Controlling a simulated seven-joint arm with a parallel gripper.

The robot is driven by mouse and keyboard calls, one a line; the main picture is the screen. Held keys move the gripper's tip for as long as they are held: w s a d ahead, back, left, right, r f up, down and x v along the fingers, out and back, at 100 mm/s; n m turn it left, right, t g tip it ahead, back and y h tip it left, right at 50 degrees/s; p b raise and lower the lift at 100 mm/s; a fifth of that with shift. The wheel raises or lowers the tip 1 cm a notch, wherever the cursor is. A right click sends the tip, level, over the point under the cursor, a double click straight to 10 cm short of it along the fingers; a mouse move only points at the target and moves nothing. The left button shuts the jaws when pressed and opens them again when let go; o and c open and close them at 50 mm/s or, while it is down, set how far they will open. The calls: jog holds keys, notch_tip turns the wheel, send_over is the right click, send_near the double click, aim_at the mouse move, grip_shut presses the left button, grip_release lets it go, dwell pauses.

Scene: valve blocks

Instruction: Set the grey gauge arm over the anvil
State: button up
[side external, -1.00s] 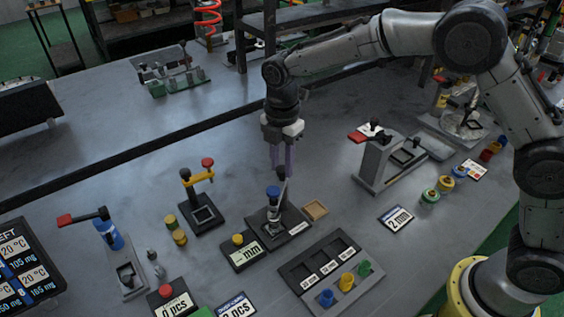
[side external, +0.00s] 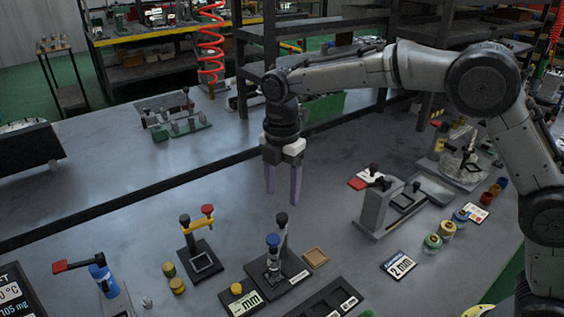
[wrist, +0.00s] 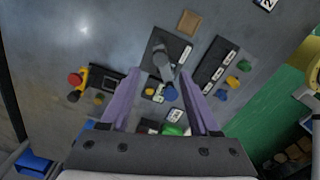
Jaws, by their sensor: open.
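The gauge station (side external: 290,273) has a dark base in the middle of the bench. Its grey gauge arm (side external: 281,236) rises with a black knob at its top, beside a blue-knobbed metal spindle (side external: 272,258). In the wrist view the grey arm (wrist: 163,62) lies across the dark base, between the fingers in the picture. I cannot make out the anvil clearly or tell whether the arm is over it. My gripper (side external: 282,199) is open and empty, pointing down above the black knob with a gap. It also shows in the wrist view (wrist: 161,76), fingers apart.
A yellow-armed station with a red knob (side external: 207,210) stands left, and a grey lever stand (side external: 376,210) right.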

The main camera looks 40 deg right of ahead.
notch_tip(320, 180, up, 7)
jog(key=shift+r, duration=0.15)
dwell(0.4)
jog(key=s+d+r+m+t, duration=0.3)
jog(key=s+d+r+m, duration=0.2)
jog(key=s+d+r, duration=0.7)
jog(key=s+d+f+m+t, duration=0.1)
jog(key=s+d+f+m, duration=0.1)
jog(key=s+f+m, duration=0.4)
jog(key=s+d+f+m+t, duration=0.1)
jog(key=s+d+f+m, duration=0.1)
jog(key=s+f+m, duration=0.5)
jog(key=s+m, duration=0.3)
jog(key=s, duration=0.1)
jog(key=shift+s+d+f+m+t, duration=0.2)
jog(key=shift+s+f+m+t, duration=0.05)
jog(key=shift+s+m+t, duration=0.1)
